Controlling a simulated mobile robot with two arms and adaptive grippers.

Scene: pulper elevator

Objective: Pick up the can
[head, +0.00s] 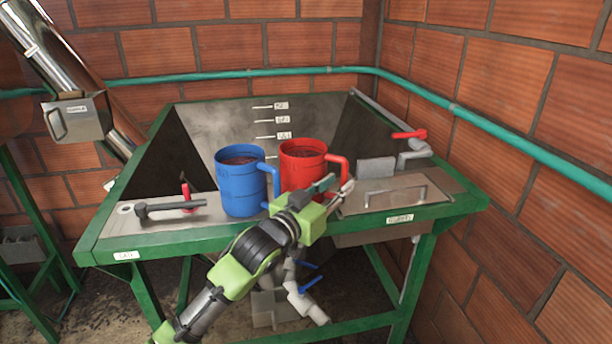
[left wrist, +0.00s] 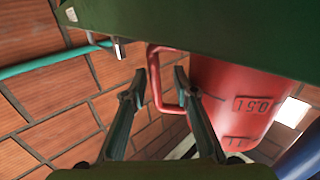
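A red can (head: 301,165) with a side handle (head: 343,163) stands upright on the green-framed steel hopper's front ledge. A blue can (head: 240,183) with a similar handle stands to its left. My left gripper (head: 336,188) is at the right side of the red can, close to its handle. In the left wrist view the fingers are apart, and the red handle (left wrist: 153,82) shows between the fingertips; contact is not visible. The red can (left wrist: 238,98) shows there with volume marks. Part of the red can is hidden by my gripper in the head view. My right gripper is not in view.
The hopper frame (head: 180,242) has a lever (head: 170,206) at left and a lidded plate (head: 395,194) with a red-handled valve (head: 410,134) at right. Brick walls and a green pipe (head: 480,122) close the back and right. A metal chute (head: 70,70) stands at left.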

